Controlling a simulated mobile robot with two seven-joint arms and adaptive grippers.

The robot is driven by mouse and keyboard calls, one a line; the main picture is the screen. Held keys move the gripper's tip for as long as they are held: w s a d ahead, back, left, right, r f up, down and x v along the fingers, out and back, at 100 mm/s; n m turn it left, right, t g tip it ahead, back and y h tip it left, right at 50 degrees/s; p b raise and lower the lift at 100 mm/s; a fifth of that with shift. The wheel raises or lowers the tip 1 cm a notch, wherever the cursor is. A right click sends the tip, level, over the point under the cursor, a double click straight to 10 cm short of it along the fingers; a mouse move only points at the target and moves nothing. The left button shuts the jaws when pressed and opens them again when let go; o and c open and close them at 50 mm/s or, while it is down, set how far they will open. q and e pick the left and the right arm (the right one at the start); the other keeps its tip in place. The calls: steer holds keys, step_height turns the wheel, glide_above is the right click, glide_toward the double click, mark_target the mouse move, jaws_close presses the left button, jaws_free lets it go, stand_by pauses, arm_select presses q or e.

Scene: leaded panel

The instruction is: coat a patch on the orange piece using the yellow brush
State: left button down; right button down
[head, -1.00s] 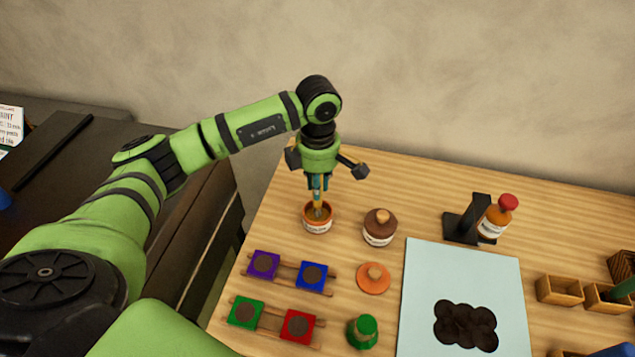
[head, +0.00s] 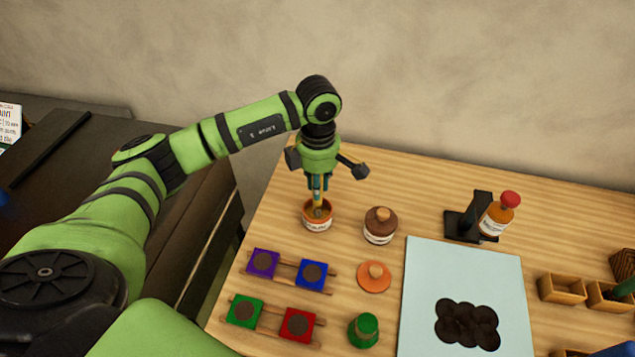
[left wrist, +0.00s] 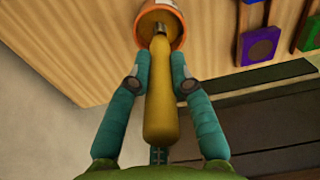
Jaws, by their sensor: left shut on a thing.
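The yellow brush (left wrist: 160,105) is held between the teal fingers of my left gripper (head: 318,183). The left gripper (left wrist: 159,66) is shut on its handle in the left wrist view. The brush points down into an open orange-brown jar (head: 317,223) with a white label; its tip is hidden inside. No square piece in view is clearly orange. The square pieces on the wooden rails are purple (head: 263,263), blue (head: 312,275), green (head: 244,311) and red (head: 297,325), each with a dark round patch. My right gripper is not in view.
An orange disc with a knob (head: 374,277), a brown closed jar (head: 380,226) and a green knobbed thing (head: 364,330) stand nearby. A pale sheet (head: 423,290) with a dark blot lies right. An orange red-capped bottle (head: 498,217) leans on a black stand (head: 463,223). Wooden boxes (head: 561,290) sit far right.

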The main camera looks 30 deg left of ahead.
arm_select(q)
steer(key=shift+s+f+b, duration=0.1)
steer(key=shift+b, duration=0.2)
stand_by(1.1)
steer(key=shift+r+p, duration=0.65)
steer(key=shift+r, duration=0.5)
steer(key=shift+r+p, duration=1.25)
steer(key=shift+r, duration=1.2)
steer(key=shift+f, duration=0.1)
